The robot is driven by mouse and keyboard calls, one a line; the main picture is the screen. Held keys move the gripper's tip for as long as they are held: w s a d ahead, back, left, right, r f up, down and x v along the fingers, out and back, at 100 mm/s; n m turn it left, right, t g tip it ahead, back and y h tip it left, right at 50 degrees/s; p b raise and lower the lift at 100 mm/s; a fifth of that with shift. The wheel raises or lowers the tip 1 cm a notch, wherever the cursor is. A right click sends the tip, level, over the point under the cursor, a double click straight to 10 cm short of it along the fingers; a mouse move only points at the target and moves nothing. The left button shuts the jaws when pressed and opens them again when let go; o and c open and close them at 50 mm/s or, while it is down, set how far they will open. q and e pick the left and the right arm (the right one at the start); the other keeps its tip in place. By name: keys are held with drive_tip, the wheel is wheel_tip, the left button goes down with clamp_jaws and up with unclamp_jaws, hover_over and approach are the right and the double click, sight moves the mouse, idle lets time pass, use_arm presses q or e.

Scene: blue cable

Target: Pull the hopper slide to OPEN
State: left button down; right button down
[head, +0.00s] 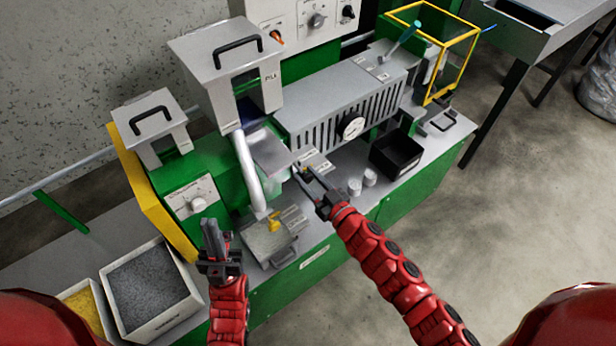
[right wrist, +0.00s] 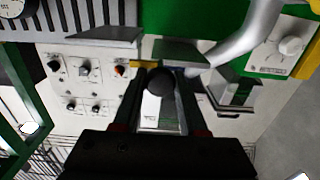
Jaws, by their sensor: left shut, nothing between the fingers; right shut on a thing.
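The grey hopper (head: 225,85) with a black-handled lid stands on the green machine. A flat grey plate (head: 272,152) sticks out below it, and a curved pipe (head: 250,175) runs down beside it. My right gripper (head: 301,173) reaches in at the right of this plate. In the right wrist view its fingers are shut on a round black knob (right wrist: 160,82). In that view a pale strip (right wrist: 151,106) shows between the fingers. I cannot read the slide's position marks. My left gripper (head: 213,228) is shut and empty, upright in front of the machine, apart from it.
A grey box with a slotted front and a gauge (head: 352,127) stands to the right. A black bin (head: 396,154) and two pale cylinders (head: 362,182) sit on the bench.

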drive_tip(key=shift+s+d, duration=0.25)
drive_tip(key=shift+s, duration=0.1)
drive_tip(key=c, duration=0.7)
unclamp_jaws()
drive_tip(key=shift+c, duration=0.2)
drive_tip(key=shift+o, duration=1.3)
drive_tip(key=shift+s+d, duration=0.1)
drive_tip(key=shift+s, duration=0.05)
